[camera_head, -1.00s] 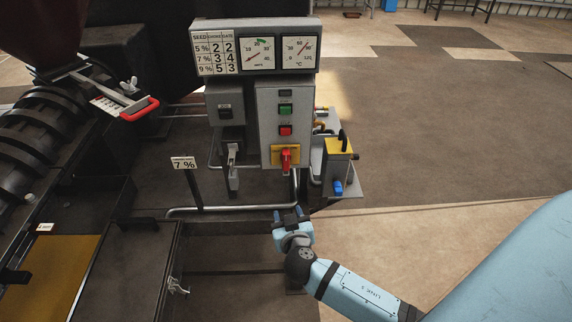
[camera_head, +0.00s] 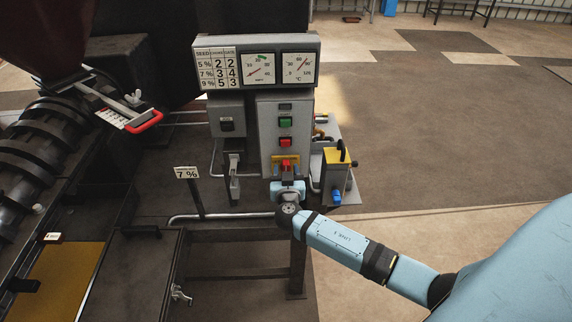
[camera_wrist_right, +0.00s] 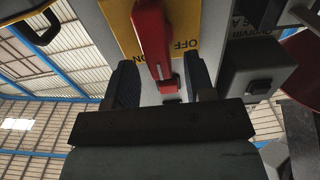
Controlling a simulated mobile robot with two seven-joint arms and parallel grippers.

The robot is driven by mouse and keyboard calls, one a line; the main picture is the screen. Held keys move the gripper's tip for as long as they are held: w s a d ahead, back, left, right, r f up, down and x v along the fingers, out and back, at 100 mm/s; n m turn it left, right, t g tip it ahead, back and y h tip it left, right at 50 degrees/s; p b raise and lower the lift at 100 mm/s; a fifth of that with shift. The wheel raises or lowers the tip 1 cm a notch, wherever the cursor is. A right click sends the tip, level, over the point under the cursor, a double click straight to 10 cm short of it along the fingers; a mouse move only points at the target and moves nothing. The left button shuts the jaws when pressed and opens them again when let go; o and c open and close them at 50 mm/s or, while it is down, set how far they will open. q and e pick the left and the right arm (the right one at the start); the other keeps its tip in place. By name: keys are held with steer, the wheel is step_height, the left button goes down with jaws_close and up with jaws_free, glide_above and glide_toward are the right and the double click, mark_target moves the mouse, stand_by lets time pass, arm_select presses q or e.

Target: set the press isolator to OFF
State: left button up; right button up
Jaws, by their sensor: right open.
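The press isolator is a red rotary handle (camera_head: 286,163) on a yellow plate (camera_head: 277,171) low on the grey control box (camera_head: 267,135). The handle also shows in the right wrist view (camera_wrist_right: 153,40), in front of the yellow plate (camera_wrist_right: 188,22) with OFF lettering beside it. My right gripper (camera_head: 287,178) is just below the handle, facing the box. In the wrist view its fingers (camera_wrist_right: 163,85) are open, one on each side of the handle's near end, with gaps visible. Whether a finger touches the handle is unclear. My left gripper is not in view.
Green (camera_head: 286,122) and red (camera_head: 285,142) buttons sit above the isolator. A smaller grey box with a lever (camera_head: 234,170) stands left. A yellow-topped unit with a blue part (camera_head: 337,196) stands right. A pipe (camera_head: 230,216) runs below. The floor to the right is clear.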

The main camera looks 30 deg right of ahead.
steer(key=shift+w+d, duration=0.35)
steer(key=shift+w, duration=0.2)
